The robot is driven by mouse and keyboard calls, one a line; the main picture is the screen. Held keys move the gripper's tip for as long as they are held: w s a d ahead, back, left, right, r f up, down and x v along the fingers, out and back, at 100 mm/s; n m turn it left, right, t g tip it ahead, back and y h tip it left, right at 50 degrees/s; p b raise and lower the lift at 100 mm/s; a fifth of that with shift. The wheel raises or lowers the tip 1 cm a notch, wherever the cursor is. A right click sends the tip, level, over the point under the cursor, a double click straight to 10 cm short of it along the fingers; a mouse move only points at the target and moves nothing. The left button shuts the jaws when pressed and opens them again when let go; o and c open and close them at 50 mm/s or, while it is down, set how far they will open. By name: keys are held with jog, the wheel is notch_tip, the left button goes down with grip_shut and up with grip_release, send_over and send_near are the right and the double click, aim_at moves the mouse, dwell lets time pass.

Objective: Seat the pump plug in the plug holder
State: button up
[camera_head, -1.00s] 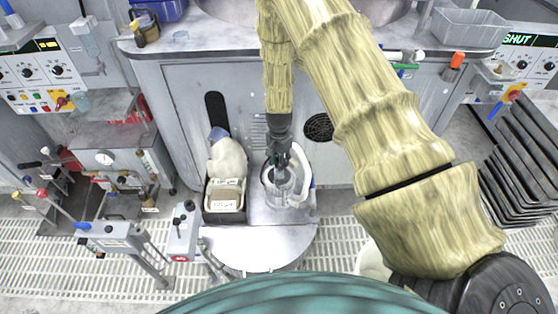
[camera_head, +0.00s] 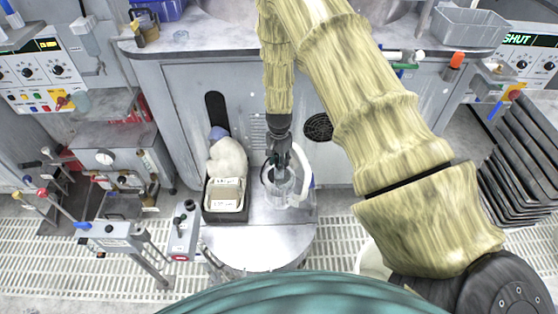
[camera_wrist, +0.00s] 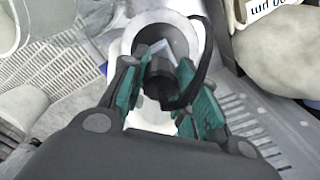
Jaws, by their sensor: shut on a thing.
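My gripper (camera_wrist: 160,82) is shut on the pump plug (camera_wrist: 157,88), a small black body with a black cable (camera_wrist: 204,62). The teal finger pads lie on either side of it. In the wrist view the plug is over a round white-rimmed opening (camera_wrist: 127,42) with a dark grey inside, which may be the plug holder. I cannot tell whether the plug touches it. In the head view my gripper (camera_head: 280,160) points down at a clear vessel (camera_head: 283,188) on the low stand. The plug is too small to make out there.
A white curved hose (camera_head: 304,170) stands beside the vessel. A black-and-white tray (camera_head: 224,208) and a pale sack (camera_head: 228,157) are to its left. The round grey front of the stand (camera_head: 262,245) is clear. A grey control box (camera_head: 184,232) is further left.

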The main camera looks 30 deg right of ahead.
jog(key=shift+f+b, duration=0.6)
jog(key=shift+f, duration=0.9)
jog(key=o, duration=1.1)
notch_tip(320, 180, up, 12)
dwell(0.5)
